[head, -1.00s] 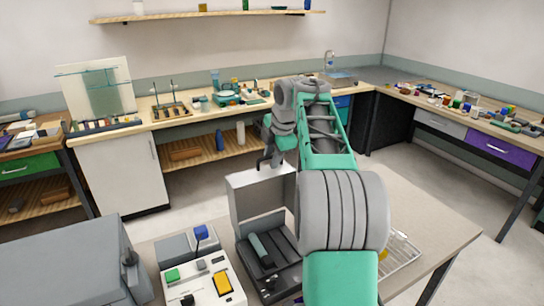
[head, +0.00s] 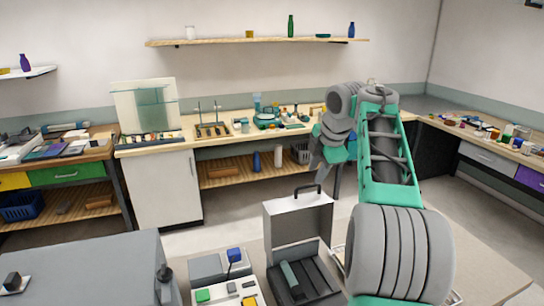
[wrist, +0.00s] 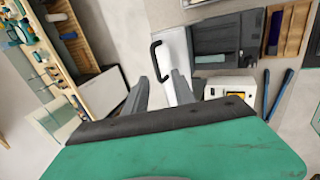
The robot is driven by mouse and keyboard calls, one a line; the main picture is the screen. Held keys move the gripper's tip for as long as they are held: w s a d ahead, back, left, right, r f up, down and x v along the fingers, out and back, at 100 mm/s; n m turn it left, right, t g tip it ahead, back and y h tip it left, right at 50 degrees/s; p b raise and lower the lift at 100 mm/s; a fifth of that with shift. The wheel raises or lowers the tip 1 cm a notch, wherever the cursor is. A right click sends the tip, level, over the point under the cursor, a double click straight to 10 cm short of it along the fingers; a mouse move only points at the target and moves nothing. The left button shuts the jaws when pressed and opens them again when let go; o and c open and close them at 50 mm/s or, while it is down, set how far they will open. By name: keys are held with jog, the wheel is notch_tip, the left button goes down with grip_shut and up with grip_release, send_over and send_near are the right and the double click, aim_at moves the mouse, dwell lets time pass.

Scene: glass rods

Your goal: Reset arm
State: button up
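My arm reaches out over the bench in the head view, and my gripper (head: 318,168) hangs above the raised lid of an open case (head: 298,222). In the wrist view my gripper (wrist: 161,88) has its two grey fingers apart with nothing held between them. The case's black handle (wrist: 158,62) shows just beyond the fingertips, and I see no contact with it. The case's dark interior holds a dark green cylinder (head: 289,274). I cannot make out any glass rods for certain.
A white device with coloured buttons (head: 228,292) stands left of the case, and a large grey box (head: 85,270) further left. A back counter (head: 225,136) carries racks and small items. A side counter (head: 480,138) is at right. Floor shows between the benches.

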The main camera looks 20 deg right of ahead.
jog(key=s+a+f+m, duration=0.2)
jog(key=s+a+m, duration=0.2)
jog(key=a, duration=0.4)
jog(key=s+a+f+m, duration=0.2)
jog(key=s+a+m, duration=0.15)
jog(key=a, duration=0.55)
jog(key=s+a+f+m, duration=0.3)
jog(key=s+f+m, duration=0.2)
jog(key=s+f, duration=0.1)
jog(key=s+a+f+m, duration=0.3)
jog(key=s+f+m, duration=0.2)
jog(key=s, duration=0.4)
jog(key=shift+f+g, duration=0.3)
jog(key=shift+f, duration=0.4)
jog(key=shift+a, duration=0.1)
